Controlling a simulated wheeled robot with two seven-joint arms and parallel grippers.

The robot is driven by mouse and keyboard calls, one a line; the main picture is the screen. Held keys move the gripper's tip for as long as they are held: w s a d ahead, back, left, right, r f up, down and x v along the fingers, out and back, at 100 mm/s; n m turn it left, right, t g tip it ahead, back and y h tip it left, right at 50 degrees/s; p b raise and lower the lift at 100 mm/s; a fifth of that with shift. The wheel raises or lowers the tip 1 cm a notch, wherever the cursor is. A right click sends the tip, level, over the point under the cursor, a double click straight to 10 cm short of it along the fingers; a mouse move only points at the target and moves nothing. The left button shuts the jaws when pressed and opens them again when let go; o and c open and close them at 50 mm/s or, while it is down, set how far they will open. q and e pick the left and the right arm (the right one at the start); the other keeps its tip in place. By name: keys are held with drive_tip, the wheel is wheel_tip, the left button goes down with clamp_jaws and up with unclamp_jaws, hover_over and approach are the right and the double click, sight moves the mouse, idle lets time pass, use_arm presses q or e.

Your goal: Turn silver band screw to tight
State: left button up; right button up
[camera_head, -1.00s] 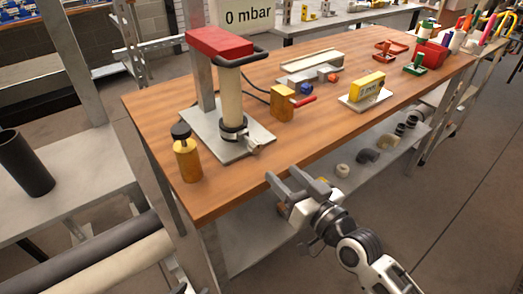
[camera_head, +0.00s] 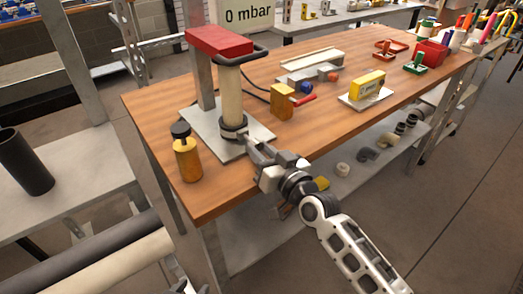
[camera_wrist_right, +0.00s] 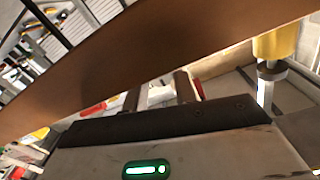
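The silver band screw sits low on the front of the pale upright tube (camera_head: 230,95), at a dark band (camera_head: 233,132) around the tube's foot. My right gripper (camera_head: 260,149) comes in from the lower right, its fingertips close to the band, and covers most of the screw. In the right wrist view two dark fingers (camera_wrist_right: 160,92) stand apart with a pale part between or behind them. Whether they touch the screw I cannot tell. My left gripper is not in view.
A metal plate (camera_head: 208,135) carries the tube, under a red block (camera_head: 219,43). A yellow bottle with black cap (camera_head: 186,157) stands left. A yellow block with red handle (camera_head: 283,102) and yellow gauge (camera_head: 367,85) are right. The front table edge is below the gripper.

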drive_tip(key=c, duration=0.3)
drive_tip(key=m, duration=0.5)
drive_tip(key=shift+m+p, duration=0.3)
drive_tip(key=shift+p, duration=0.1)
drive_tip(key=m, duration=0.5)
drive_tip(key=shift+g, duration=0.3)
drive_tip(key=m+p, duration=0.1)
drive_tip(key=m, duration=0.4)
drive_tip(key=shift+m, duration=0.3)
drive_tip(key=m, duration=0.4)
drive_tip(key=shift+d+m+y+p, duration=0.1)
drive_tip(key=shift+m+y+p, duration=0.2)
drive_tip(key=shift+p, duration=0.1)
